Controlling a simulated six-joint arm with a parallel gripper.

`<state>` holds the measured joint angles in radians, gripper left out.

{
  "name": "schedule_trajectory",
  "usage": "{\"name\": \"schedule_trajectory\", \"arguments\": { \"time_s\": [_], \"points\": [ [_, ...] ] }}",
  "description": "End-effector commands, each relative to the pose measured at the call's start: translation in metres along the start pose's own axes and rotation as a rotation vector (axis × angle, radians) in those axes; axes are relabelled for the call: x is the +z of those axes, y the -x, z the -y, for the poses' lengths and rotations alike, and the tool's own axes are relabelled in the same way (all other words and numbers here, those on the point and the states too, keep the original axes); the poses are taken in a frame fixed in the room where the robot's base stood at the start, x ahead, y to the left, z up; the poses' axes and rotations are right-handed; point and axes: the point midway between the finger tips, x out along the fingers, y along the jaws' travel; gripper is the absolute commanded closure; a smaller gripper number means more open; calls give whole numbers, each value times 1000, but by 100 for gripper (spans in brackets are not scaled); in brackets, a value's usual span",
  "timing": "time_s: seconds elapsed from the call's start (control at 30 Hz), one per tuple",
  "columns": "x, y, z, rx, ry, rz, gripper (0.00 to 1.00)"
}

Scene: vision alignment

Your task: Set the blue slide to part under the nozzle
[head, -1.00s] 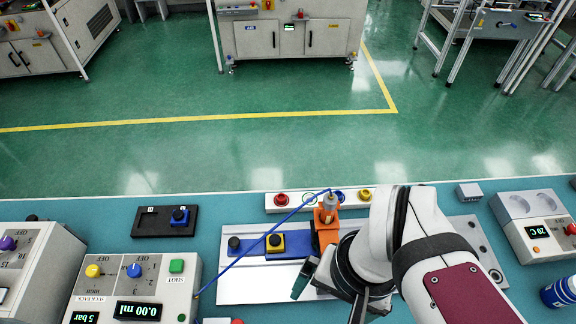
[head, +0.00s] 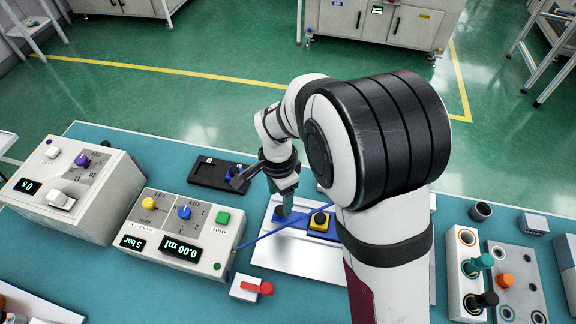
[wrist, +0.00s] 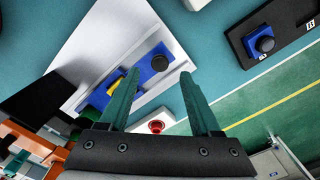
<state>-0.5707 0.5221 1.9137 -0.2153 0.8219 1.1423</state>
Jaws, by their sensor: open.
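The blue slide (head: 297,223) lies on a silver plate (head: 290,254), with a yellow block with a dark top (head: 320,222) on it. In the wrist view the slide (wrist: 148,77) has a black knob (wrist: 159,62) at its end, and the yellow block (wrist: 119,84) is partly behind a finger. My gripper (head: 285,208) is open over the knob end of the slide. In the wrist view the knob shows between the green fingertips of my gripper (wrist: 159,75); I cannot tell whether they are around it. The nozzle is hidden behind my arm in the head view.
A dispenser box (head: 170,226) stands left, with a blue tube crossing to the plate. A red switch (head: 257,288) is in front. An orange stand (wrist: 42,140) shows in the wrist view.

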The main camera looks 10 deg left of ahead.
Motion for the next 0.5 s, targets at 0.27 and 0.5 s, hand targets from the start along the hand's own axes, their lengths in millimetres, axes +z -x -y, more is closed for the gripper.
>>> {"name": "schedule_trajectory", "arguments": {
  "time_s": [0.27,0.5],
  "points": [
    [0,-44,0,0,0,1,36],
    [0,-47,0,-1,0,0,36]
  ]
}}
